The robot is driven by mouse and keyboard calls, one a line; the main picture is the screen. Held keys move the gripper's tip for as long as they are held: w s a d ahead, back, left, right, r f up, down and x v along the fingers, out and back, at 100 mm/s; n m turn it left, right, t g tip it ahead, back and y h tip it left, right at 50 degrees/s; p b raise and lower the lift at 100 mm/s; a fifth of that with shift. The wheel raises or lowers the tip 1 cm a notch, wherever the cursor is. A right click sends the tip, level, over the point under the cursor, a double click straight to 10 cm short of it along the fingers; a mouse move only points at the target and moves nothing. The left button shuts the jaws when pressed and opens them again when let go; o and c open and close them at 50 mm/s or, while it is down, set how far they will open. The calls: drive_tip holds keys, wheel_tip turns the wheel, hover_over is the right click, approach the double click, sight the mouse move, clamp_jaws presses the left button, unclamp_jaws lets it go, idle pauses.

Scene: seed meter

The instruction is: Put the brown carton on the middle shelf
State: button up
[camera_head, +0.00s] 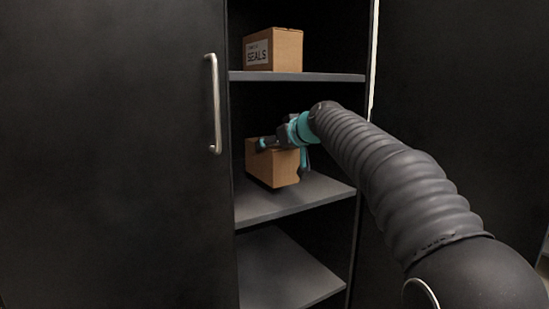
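A brown carton (268,168) is inside the dark cabinet, at the middle shelf (325,188). My gripper (283,146) is at the carton's top, with teal and dark finger parts on its left and right sides, and appears closed around it. The carton looks slightly tilted, and a dark shadow lies beneath it. I cannot tell whether its base touches the shelf. My arm comes in from the lower right.
A second carton labelled SEALS (273,50) stands on the upper shelf (300,77). The lower shelf (285,275) is empty where visible. A closed-looking dark panel with a metal handle (214,105) covers the left side. The middle shelf is bare right of the carton.

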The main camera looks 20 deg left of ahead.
wheel_tip(320, 180, down, 2)
drive_tip(key=shift+f+b, duration=0.25)
drive_tip(key=shift+b, duration=0.1)
drive_tip(key=shift+w+a+f, duration=0.1)
drive_tip(key=shift+a+f, duration=0.05)
drive_tip(key=shift+f, duration=0.3)
drive_tip(key=o, duration=1.6)
drive_tip(key=shift+f, duration=0.15)
drive_tip(key=shift+o, duration=0.2)
